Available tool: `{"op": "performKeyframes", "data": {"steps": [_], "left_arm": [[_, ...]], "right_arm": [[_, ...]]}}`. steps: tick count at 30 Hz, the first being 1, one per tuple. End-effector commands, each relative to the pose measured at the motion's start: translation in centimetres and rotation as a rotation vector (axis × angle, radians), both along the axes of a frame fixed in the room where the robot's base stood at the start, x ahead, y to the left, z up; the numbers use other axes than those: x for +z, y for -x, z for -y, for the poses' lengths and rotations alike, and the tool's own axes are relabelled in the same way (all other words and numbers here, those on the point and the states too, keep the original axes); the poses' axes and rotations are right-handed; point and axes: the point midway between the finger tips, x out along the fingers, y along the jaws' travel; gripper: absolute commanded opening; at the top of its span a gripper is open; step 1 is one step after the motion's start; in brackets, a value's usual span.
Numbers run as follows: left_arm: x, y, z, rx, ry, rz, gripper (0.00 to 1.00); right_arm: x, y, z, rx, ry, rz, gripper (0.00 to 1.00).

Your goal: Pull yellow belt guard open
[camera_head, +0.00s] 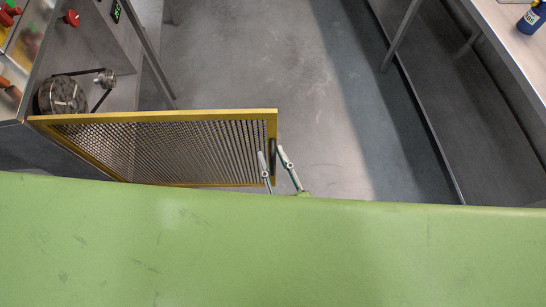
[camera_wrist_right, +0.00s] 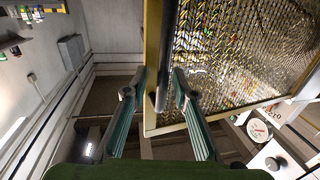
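The yellow belt guard (camera_head: 277,120) is a yellow-framed mesh panel. In the head view it stands swung out from the machine at left, with its free end toward the middle. A dark upright handle (camera_head: 273,150) is on that free end. My right gripper (camera_head: 271,153) is at the handle, one finger on each side of it. In the right wrist view the handle (camera_wrist_right: 166,50) lies between the spread fingertips (camera_wrist_right: 159,72) of this gripper, with a gap visible on the left; contact on the right is unclear. My left gripper is not in view.
The machine at left has a large pulley (camera_head: 62,96), a small pulley (camera_head: 106,78) and a black belt, all exposed. The grey floor (camera_head: 260,60) beyond the guard is clear. A bench (camera_head: 515,35) with a blue bottle (camera_head: 532,17) stands at right.

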Motion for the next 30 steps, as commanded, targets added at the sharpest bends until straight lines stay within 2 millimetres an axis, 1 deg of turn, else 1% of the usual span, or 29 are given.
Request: {"op": "performKeyframes", "data": {"steps": [2,4,7,11,15,18,21,25,30], "left_arm": [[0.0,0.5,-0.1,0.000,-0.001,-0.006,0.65],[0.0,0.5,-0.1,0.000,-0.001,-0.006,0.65],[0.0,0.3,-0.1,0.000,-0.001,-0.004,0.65],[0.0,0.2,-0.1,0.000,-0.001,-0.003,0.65],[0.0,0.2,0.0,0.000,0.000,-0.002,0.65],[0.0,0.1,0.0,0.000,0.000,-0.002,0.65],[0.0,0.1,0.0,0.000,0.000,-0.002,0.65],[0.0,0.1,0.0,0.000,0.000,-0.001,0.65],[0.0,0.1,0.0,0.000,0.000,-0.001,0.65]], "right_arm": [[0.0,0.1,0.0,0.001,0.000,-0.001,0.26],[-0.1,0.4,0.1,0.001,0.000,-0.002,0.26],[-0.1,1.6,0.6,0.001,0.000,-0.003,0.26],[-0.2,4.0,1.7,0.001,0.002,-0.005,0.26],[-0.2,6.8,3.0,0.001,0.000,-0.005,0.26],[-0.1,8.5,3.8,0.001,0.001,-0.004,0.26],[-0.1,9.8,4.4,0.000,0.000,-0.002,0.26],[-0.1,10.8,4.8,0.000,0.000,-0.001,0.26],[0.0,11.0,5.0,0.000,0.000,0.001,0.26]]}}
